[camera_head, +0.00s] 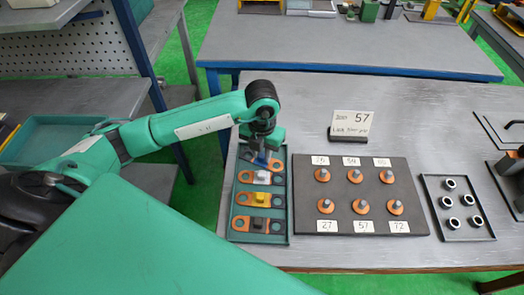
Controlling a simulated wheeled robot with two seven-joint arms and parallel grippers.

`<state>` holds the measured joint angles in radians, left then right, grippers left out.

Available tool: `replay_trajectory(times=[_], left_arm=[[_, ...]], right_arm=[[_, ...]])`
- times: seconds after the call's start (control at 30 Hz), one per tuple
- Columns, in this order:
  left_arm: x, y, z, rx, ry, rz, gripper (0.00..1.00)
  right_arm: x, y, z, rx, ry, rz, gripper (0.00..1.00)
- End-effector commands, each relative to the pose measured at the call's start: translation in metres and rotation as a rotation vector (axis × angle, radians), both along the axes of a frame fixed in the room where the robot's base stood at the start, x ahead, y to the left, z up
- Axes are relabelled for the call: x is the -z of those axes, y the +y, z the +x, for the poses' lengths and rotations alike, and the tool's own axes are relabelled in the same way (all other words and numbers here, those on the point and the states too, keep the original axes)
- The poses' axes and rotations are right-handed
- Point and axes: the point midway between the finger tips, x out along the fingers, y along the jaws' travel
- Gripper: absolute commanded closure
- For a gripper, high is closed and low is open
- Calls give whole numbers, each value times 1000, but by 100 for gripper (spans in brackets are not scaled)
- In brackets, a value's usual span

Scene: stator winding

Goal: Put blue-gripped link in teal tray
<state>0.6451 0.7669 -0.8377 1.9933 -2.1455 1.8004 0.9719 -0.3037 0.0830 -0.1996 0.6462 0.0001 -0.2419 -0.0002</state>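The blue-gripped link (274,164) has copper-coloured ring ends and lies at the far end of a narrow teal tray (289,205) on the grey table. Links with a white grip (262,177), a yellow grip (258,199) and a black grip (258,224) lie nearer in the same tray. My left gripper (263,153) points down right at the blue grip and hides part of it. Whether its fingers are closed on the grip is too small to tell. Another teal tray (40,158) sits empty on the bench at left. My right gripper is not in view.
Right of the links is a dark board (340,200) with several copper-ringed posts and number labels. Dark fixtures (508,165) are at the right edge.

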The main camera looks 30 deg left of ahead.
Motion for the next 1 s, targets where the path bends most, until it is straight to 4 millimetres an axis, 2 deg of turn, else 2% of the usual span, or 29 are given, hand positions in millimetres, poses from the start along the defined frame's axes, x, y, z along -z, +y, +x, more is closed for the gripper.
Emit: replay_trajectory(times=[0.03,0.1,0.37,0.47,0.5,0.7,0.9,1.0], left_arm=[[-1,0,0,0,0,0,67],[-1,0,0,0,0,0,59],[-2,0,0,0,0,0,59],[-6,0,0,0,-1,0,59],[-9,0,1,0,-3,-1,59],[-48,0,2,0,-8,-2,59],[-93,0,1,1,-5,-2,59],[-108,0,1,-1,-4,0,59]], right_arm=[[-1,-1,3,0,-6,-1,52],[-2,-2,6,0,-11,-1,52],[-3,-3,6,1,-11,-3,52],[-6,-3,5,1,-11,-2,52],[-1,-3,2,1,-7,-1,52],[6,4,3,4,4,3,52],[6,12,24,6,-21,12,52],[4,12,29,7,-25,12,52]])
